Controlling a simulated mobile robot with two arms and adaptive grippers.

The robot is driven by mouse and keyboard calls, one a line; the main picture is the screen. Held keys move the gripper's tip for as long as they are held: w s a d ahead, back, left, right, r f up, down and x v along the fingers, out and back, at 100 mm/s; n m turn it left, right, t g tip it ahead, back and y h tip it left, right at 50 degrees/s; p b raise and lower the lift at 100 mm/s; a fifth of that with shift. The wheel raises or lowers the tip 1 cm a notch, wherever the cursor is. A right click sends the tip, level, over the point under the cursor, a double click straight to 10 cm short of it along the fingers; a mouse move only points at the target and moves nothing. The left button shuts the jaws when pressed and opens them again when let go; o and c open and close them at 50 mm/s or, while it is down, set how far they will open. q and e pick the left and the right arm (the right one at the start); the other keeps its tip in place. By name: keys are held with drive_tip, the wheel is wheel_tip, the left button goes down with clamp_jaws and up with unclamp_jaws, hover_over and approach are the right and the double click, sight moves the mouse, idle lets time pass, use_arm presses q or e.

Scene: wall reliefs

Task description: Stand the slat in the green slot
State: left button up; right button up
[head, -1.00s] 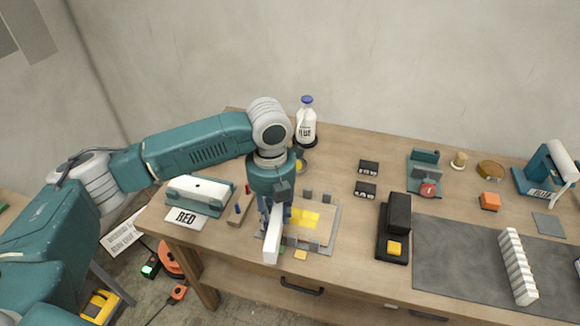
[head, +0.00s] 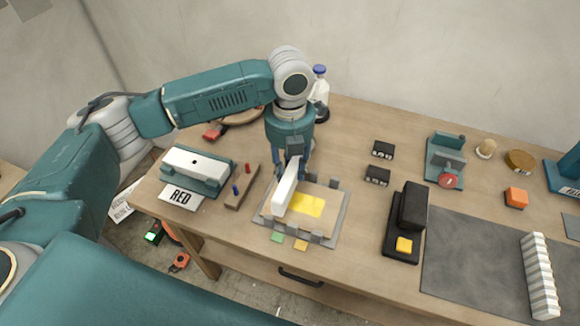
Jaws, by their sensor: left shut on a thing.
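My left gripper (head: 291,170) points down over the left part of a grey fixture (head: 341,222) and is shut on a white slat (head: 284,194). The slat is tilted in the picture, with its near end low and left. The slat hides part of the fixture's left side, and I cannot tell whether it touches the fixture. A green tag (head: 277,237) lies at the fixture's front edge, a little right of and nearer than the slat's near end. The slot by it is too small to make out. My right gripper is not in view.
An orange-yellow tag (head: 301,245) lies right of the green one. Yellow patches (head: 307,205) mark the fixture's floor. A black device (head: 405,222) stands right. A bottle (head: 319,88) stands behind.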

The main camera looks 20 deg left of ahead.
sight(290, 176)
use_arm(q)
wheel_tip(290, 176, down, 3)
drive_tip(key=b, duration=0.2)
drive_tip(key=shift+b, duration=0.35)
drive_tip(key=shift+f, duration=0.15)
drive_tip(key=shift+f+b, duration=0.45)
drive_tip(key=shift+f, duration=1.8)
drive_tip(key=shift+w+f+b, duration=0.1)
drive_tip(key=shift+f+b, duration=0.15)
drive_tip(key=shift+b, duration=0.05)
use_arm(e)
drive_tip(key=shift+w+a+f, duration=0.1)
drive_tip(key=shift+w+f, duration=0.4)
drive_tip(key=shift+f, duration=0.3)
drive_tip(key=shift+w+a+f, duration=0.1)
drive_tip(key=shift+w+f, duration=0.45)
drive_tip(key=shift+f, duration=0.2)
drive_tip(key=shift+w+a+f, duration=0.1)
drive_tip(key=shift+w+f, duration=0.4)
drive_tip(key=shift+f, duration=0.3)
use_arm(q)
drive_tip(key=shift+f, duration=0.25)
